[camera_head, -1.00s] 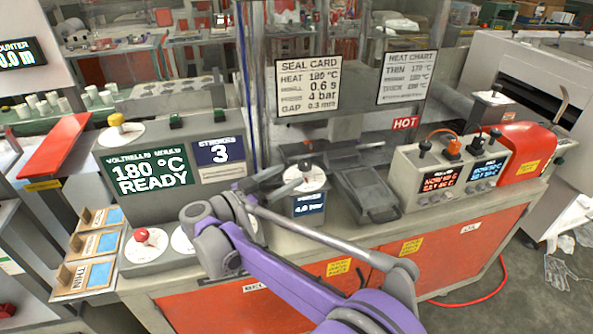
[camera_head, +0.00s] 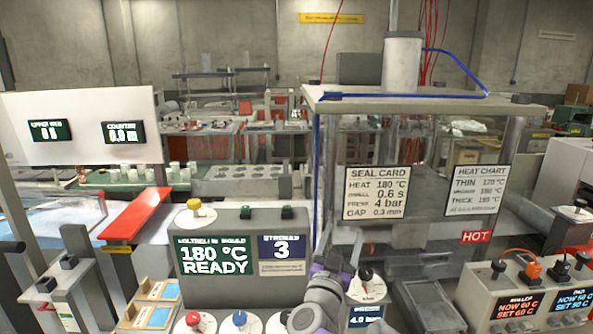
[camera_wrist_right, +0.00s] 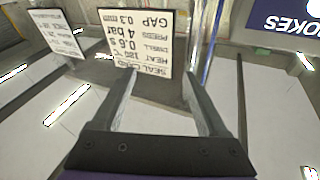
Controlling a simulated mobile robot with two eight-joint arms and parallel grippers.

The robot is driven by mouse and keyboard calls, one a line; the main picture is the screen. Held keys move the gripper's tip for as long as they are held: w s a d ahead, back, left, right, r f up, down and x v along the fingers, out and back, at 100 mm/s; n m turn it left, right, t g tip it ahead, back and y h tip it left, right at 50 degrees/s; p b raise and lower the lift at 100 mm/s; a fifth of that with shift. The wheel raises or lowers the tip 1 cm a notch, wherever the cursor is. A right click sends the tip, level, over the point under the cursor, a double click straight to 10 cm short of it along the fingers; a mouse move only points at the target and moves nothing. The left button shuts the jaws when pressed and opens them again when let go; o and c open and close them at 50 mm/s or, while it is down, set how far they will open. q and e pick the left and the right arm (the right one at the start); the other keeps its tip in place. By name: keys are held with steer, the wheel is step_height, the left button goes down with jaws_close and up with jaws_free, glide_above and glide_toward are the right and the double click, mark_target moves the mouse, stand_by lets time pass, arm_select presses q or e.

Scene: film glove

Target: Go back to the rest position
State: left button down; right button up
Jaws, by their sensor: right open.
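My right gripper (camera_head: 333,255) shows at the lower middle of the head view, partly hidden by my own grey and purple wrist. It is in front of the guarded press, beside the black-knobbed dial (camera_head: 366,285). In the right wrist view its two grey fingers (camera_wrist_right: 160,95) stand wide apart with nothing between them. The seal card (camera_wrist_right: 137,42) appears upside down beyond the fingers there; in the head view the same card (camera_head: 377,193) hangs on the clear guard. My left gripper is not in view.
A mould control box (camera_head: 213,262) reading 180 °C READY stands left of my wrist. A dark tray (camera_head: 425,308) and a heater box (camera_head: 520,290) with cables are to the right. A HOT sign (camera_head: 476,237) is on the press. A red lever plate (camera_head: 138,213) is at left.

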steer(key=s+a+f+n+g+y+p, duration=0.1)
steer(key=s+f+n+g+y, duration=0.1)
steer(key=s+f+n+y, duration=0.3)
steer(key=s+a+f+n+g+y+p, duration=0.1)
steer(key=s+f+n+g+y, duration=0.15)
steer(key=s+y, duration=0.35)
steer(key=s+d+f+m+g+h+p, duration=0.1)
steer(key=s+d+f+g, duration=0.3)
steer(key=s+f, duration=0.4)
steer(key=s+d+f+g+h, duration=0.2)
steer(key=s+d+f+g, duration=0.3)
steer(key=s+f, duration=0.4)
steer(key=s, duration=0.6)
steer(key=shift+m+h+p, duration=0.3)
steer(key=shift+m+p, duration=0.05)
steer(key=shift+w+a, duration=0.1)
